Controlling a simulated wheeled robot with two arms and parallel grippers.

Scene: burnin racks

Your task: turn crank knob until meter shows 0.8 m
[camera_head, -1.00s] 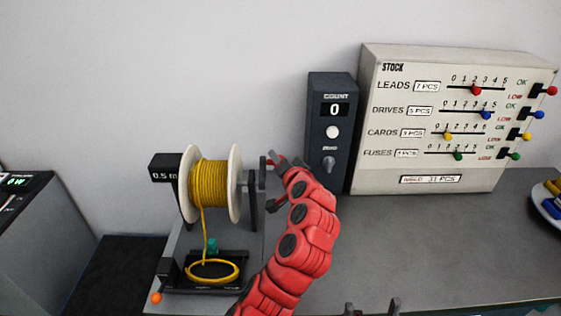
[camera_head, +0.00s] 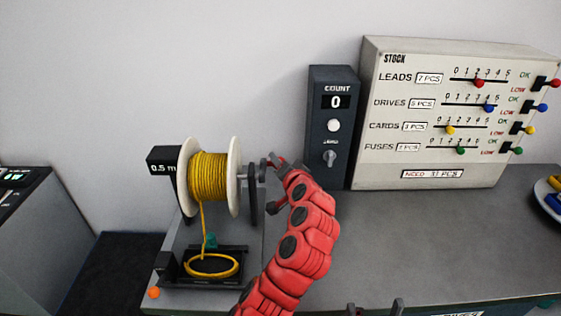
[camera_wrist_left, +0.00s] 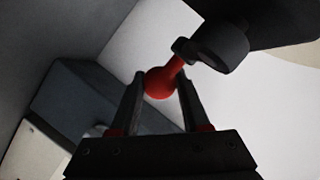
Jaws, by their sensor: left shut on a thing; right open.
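The meter (camera_head: 163,168) reads 0.5 m, left of the spool of yellow cord (camera_head: 208,177). The cord hangs down to a yellow coil (camera_head: 212,265) in a black tray (camera_head: 240,251). The crank is on the spool's right side. In the left wrist view, my left gripper (camera_wrist_left: 161,80) is shut on the crank's red knob (camera_wrist_left: 160,83), with the dark crank arm (camera_wrist_left: 222,48) beyond. In the head view, my red left arm reaches the crank and largely hides the knob. My right gripper (camera_head: 375,309) is open and empty at the bottom edge, only its fingertips showing.
A dark COUNT box (camera_head: 332,115) showing 0 stands right of the crank, close to my left arm. A STOCK board (camera_head: 430,183) with sliders stands beside it. An orange ball (camera_head: 153,293) sits front left.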

